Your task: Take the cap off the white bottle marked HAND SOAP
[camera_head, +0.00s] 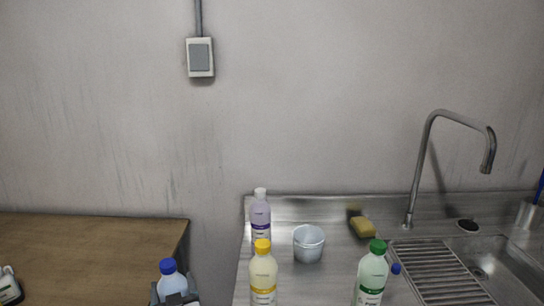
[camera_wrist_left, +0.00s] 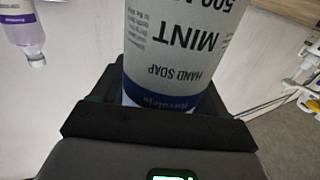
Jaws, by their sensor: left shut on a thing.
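The white bottle marked HAND SOAP (camera_wrist_left: 175,55) fills the top middle of the left wrist view, its label also reading MINT and upside down in the picture. In the head view a bottle with a blue cap (camera_head: 167,266) stands upright at the bottom edge, between the wooden table and the steel counter. The cap is on it. My left gripper (camera_head: 175,297) is shut around this bottle's body below the cap; its dark jaws (camera_wrist_left: 162,98) also show in the wrist view. The lower part of the bottle is cut off in the head view. My right gripper is not in view.
A purple bottle (camera_head: 260,215), a yellow-capped bottle (camera_head: 263,275), a green-capped bottle (camera_head: 372,275), a metal cup (camera_head: 308,243) and a sponge (camera_head: 362,227) stand on the steel counter (camera_head: 335,280). The sink and tap (camera_head: 420,165) are at right. The wooden table (camera_head: 90,250) is mostly clear.

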